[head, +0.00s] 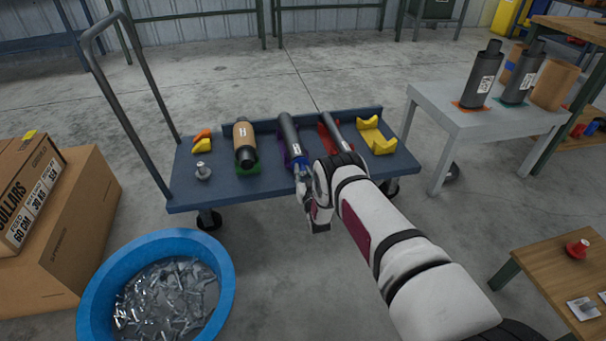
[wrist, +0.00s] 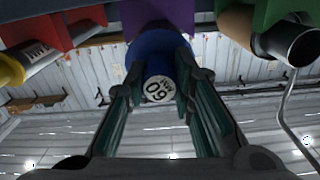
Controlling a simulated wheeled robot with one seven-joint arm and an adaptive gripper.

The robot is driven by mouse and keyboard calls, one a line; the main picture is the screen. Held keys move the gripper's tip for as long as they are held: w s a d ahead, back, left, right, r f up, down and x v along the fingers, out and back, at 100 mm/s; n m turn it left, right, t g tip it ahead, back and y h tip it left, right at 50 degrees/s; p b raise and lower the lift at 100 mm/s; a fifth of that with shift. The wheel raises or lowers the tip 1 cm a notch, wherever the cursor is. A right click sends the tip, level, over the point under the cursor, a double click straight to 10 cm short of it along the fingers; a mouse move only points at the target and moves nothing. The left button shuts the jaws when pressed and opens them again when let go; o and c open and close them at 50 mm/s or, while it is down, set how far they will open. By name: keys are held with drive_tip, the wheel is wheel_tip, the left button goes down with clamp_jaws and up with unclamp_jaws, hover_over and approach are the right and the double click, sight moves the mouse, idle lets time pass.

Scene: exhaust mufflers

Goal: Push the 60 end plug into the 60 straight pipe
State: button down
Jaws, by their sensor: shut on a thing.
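The 60 end plug (wrist: 160,45) is blue, with a round white face marked 60 turned to the wrist camera. My gripper (wrist: 160,80) is shut on it, one finger on each side. In the head view, my gripper (head: 302,174) is at the cart's front edge, with a bit of the blue plug (head: 299,163) showing at the near end of a dark grey straight pipe (head: 288,130). This pipe lies in a purple cradle (head: 283,154). The plug is in line with the pipe; I cannot tell how deep it sits in it.
On the blue cart (head: 188,183), a tan muffler (head: 244,136) in a green cradle is left of the pipe. A thinner pipe (head: 335,133) in a red cradle and a yellow cradle (head: 376,137) are to the right. A blue tub (head: 226,280) of metal parts stands in front.

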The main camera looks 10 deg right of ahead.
drive_tip(key=shift+w, duration=0.6)
drive_tip(key=c, duration=1.3)
unclamp_jaws()
drive_tip(key=s, duration=1.2)
